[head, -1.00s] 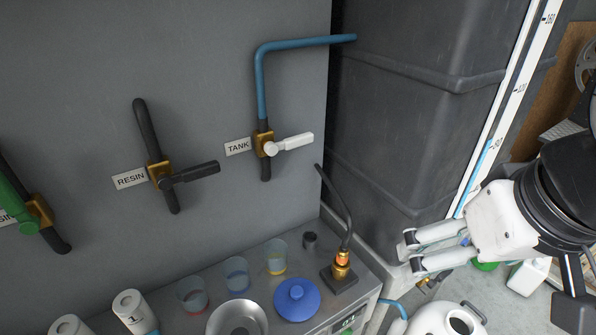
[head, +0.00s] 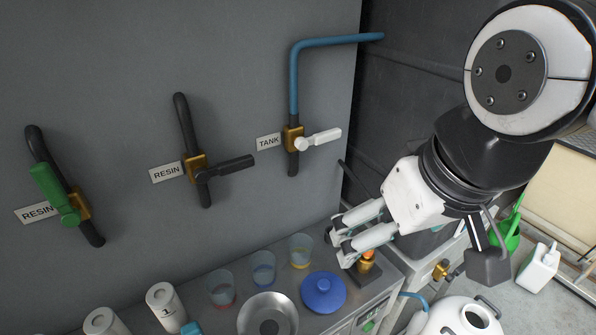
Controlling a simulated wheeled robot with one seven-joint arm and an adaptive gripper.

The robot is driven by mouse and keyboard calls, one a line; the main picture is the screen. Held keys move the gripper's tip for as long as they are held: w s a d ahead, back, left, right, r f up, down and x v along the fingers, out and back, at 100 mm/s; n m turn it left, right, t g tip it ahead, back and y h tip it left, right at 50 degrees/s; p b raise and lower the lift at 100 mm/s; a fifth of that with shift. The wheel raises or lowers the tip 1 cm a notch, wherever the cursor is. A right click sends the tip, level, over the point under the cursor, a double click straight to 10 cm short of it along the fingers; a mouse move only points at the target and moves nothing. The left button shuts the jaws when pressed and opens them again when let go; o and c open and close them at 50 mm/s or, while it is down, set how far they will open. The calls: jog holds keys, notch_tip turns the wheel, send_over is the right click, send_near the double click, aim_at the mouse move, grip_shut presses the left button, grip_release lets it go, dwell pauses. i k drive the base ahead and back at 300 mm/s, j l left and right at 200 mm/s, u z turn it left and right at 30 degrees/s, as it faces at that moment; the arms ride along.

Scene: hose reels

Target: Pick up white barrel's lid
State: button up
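A round blue lid with a raised knob (head: 323,293) lies on the grey counter, near its front edge. The white barrel (head: 438,318) stands at the bottom right, cut off by the frame, with a round opening on top. No lid sits on that opening. My gripper (head: 340,241) is open and empty, its two fingers apart and pointing left. In the picture it is above and slightly right of the blue lid. It overlaps the brass fitting with the orange top (head: 367,262), partly hiding it; I cannot tell whether they touch.
A metal bowl (head: 254,318), several clear cups (head: 263,268) and white canisters (head: 164,302) stand left of the lid. Valves, including a white-handled one (head: 318,139), stick out of the wall. A green can (head: 508,232) and a white jug (head: 539,267) stand on the floor.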

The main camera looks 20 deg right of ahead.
aim_at(322, 292)
jog(key=k+z, duration=0.15)
jog(key=z, duration=1.35)
jog(key=k+j+z, duration=0.1)
jog(key=k+j, duration=0.25)
jog(key=k+j+z, duration=0.15)
jog(key=k+j, duration=0.15)
jog(key=k, duration=0.25)
